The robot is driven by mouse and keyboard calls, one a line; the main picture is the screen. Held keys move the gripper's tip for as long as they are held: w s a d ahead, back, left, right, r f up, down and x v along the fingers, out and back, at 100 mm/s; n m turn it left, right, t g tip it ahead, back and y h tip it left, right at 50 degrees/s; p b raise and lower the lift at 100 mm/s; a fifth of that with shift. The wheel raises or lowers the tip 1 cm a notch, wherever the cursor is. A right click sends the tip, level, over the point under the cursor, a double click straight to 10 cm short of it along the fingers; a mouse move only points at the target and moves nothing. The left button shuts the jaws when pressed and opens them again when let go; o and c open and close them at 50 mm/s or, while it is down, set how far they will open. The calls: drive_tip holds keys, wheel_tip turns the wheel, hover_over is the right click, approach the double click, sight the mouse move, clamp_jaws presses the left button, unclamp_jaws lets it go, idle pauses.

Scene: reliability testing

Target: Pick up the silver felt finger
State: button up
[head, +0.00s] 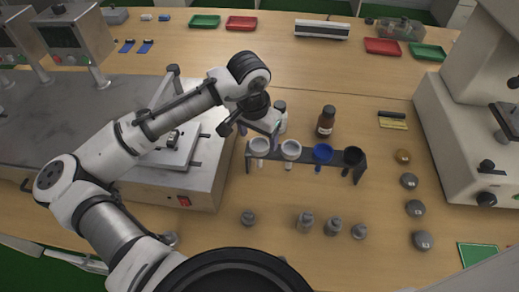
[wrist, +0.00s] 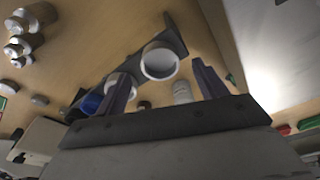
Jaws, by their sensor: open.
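A dark rack (head: 307,157) on the bench holds a row of cup-topped pieces with stems below. From the left they are a pale whitish-silver one (head: 259,147), another pale one (head: 291,149), a blue one (head: 323,153) and a black one (head: 353,156). I cannot tell for certain which is the silver felt finger. My gripper (head: 261,137) is open and empty over the leftmost pale piece. In the wrist view that pale cup (wrist: 160,61) shows beyond the gap between my fingers (wrist: 163,84), with no visible contact.
Silver weights (head: 305,222) stand in front, grey discs (head: 409,181) lie right, and a white instrument (head: 450,130) is far right.

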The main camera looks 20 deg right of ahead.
sight(259, 146)
drive_tip(key=shift+w+d+f, duration=0.1)
drive_tip(key=shift+d+f, duration=0.05)
drive_tip(key=shift+f, duration=1)
drive_tip(key=c, duration=1.4)
